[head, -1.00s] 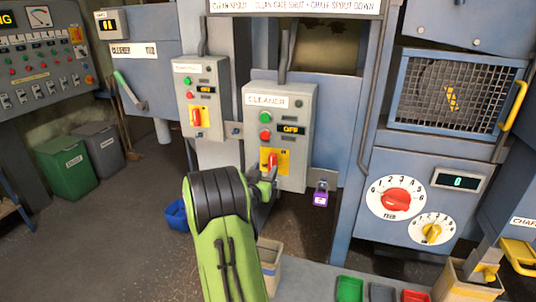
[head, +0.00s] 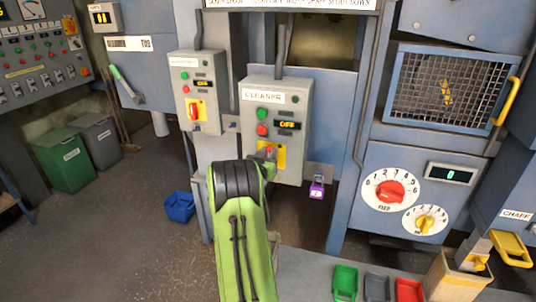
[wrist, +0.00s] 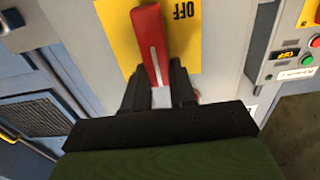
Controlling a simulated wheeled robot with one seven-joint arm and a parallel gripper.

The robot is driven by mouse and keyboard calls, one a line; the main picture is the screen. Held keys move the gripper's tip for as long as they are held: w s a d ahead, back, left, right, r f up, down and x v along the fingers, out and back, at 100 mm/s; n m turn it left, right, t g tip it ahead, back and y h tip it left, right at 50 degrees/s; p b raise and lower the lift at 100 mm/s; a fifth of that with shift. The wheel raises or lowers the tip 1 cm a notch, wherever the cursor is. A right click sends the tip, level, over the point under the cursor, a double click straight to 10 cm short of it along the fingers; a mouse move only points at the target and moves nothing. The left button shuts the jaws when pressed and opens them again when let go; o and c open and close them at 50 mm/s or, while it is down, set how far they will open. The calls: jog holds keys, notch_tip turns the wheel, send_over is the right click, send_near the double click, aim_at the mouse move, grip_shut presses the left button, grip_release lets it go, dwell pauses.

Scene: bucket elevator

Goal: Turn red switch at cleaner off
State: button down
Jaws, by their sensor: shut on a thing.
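The grey CLEANER box (head: 289,92) has a green button, a red button and a display reading OFF. Low on it is a yellow plate (head: 280,155) with the red switch (head: 269,150), mostly hidden by my gripper (head: 266,156) and arm in the head view. In the wrist view the red switch (wrist: 148,38) is a handle with a white line along it, beside the word OFF on the plate. My gripper (wrist: 160,75) is shut on the lower end of this handle, one dark finger on each side.
A similar grey box (head: 195,92) with its own red switch stands to the left. A purple padlock-like tag (head: 317,189) hangs below right of the CLEANER box. A blue bin (head: 180,207) is on the floor. Small trays (head: 376,287) lie at the lower right.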

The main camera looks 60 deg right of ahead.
jog(key=shift+w, duration=0.1)
jog(key=w+f+n, duration=0.1)
jog(key=n, duration=1.1)
jog(key=w+f+n, duration=0.1)
jog(key=n, duration=0.4)
jog(key=shift+w+a+f+n+b, duration=0.2)
jog(key=shift+w+f+n+b, duration=0.1)
jog(key=shift+w+n+b, duration=0.1)
dwell(0.6)
jog(key=c, duration=0.9)
grip_release()
jog(key=shift+f, duration=0.15)
